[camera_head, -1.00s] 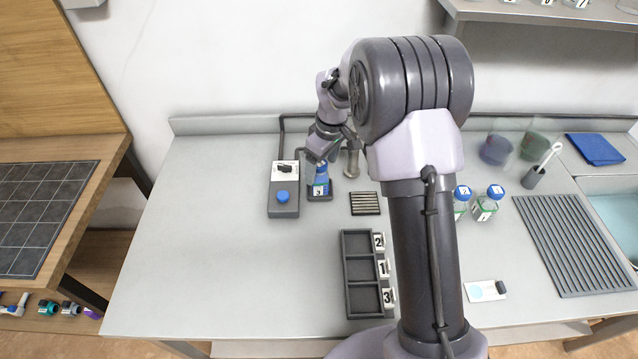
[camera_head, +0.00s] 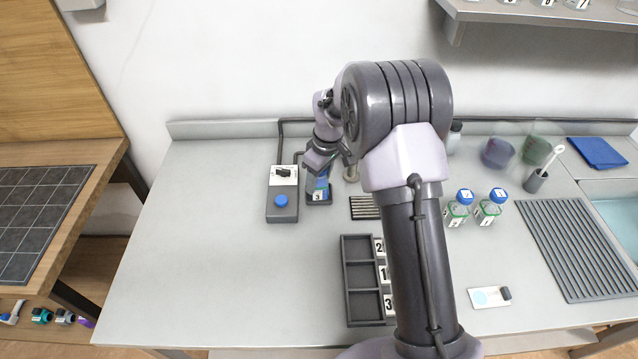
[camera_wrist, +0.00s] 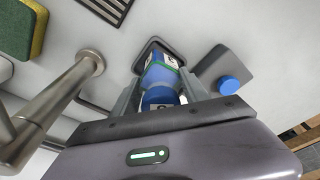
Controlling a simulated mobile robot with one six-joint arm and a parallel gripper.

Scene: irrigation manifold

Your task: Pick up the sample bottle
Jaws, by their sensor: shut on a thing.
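The sample bottle (camera_wrist: 161,75) has a blue cap, a green band and a white label with a dark mark. In the head view the bottle (camera_head: 319,190) stands upright in a small dark holder (camera_head: 312,201) at the back of the bench. My gripper (camera_wrist: 158,92) is shut on the bottle, with one finger on each side of it near the cap. In the head view my gripper (camera_head: 319,172) comes down from above and hides the bottle's top. The bottle's base sits at or in the holder; I cannot tell whether it is lifted.
A grey box with a blue button (camera_head: 281,201) stands just left of the holder. A metal tap-like pipe (camera_wrist: 52,100) is close to my gripper. A black three-slot rack (camera_head: 361,280) lies in front. Two blue-capped bottles (camera_head: 473,207) stand to the right. The bench's left front is clear.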

